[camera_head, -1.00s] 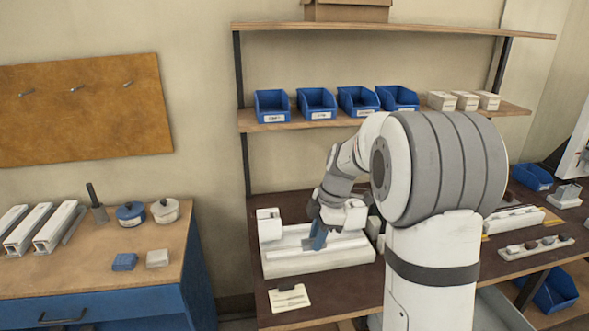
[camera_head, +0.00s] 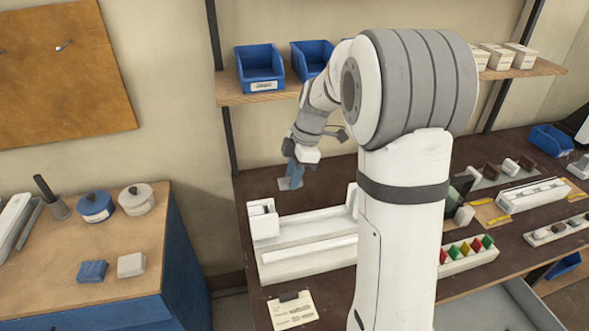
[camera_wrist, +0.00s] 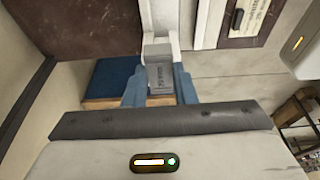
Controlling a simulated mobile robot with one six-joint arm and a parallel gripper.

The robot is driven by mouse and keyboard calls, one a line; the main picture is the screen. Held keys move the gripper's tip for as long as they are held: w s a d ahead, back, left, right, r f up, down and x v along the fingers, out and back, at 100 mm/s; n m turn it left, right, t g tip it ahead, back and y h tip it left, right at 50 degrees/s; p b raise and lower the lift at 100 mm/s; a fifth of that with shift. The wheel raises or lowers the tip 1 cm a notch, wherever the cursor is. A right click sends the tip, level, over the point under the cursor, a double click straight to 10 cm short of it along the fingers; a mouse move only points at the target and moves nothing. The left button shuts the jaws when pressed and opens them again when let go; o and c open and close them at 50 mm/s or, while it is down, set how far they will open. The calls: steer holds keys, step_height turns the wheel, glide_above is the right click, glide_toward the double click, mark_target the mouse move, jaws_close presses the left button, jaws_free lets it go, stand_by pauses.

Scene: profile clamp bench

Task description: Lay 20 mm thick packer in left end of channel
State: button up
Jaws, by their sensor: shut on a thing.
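My gripper (camera_head: 291,176) is in the air behind the left end of the white clamp fixture (camera_head: 275,268), with its blue fingers pointing down. In the wrist view its fingers (camera_wrist: 160,92) are shut on a small grey block with dark marking, which looks like the packer (camera_wrist: 161,80). The packer is apart from the channel (camera_head: 312,243), the long groove along the fixture. A white end block (camera_head: 263,219) stands at the fixture's left end. My arm hides the fixture's right end. The marking is too small to read surely.
A card on a clipboard (camera_head: 291,309) lies in front of the fixture. A tray of coloured pieces (camera_head: 468,254) stands right of my arm. Blue bins (camera_head: 260,68) sit on the shelf above. The dark tabletop (camera_head: 325,185) behind the fixture is clear.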

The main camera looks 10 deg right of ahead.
steer(key=f, duration=0.1)
steer(key=f+b, duration=0.1)
steer(key=f, duration=0.2)
steer(key=shift+d+b, duration=0.35)
step_height(320, 180, down, 2)
steer(key=shift+f+b, duration=0.1)
steer(key=shift+b, duration=0.9)
steer(key=shift+d+b, duration=0.1)
steer(key=shift+b, duration=0.4)
steer(key=shift+f, duration=0.15)
stand_by(0.6)
steer(key=shift+f+b, duration=4.1)
steer(key=shift+f, duration=0.4)
steer(key=o, duration=1)
steer(key=shift+s+r, duration=0.1)
steer(key=shift+o, duration=0.2)
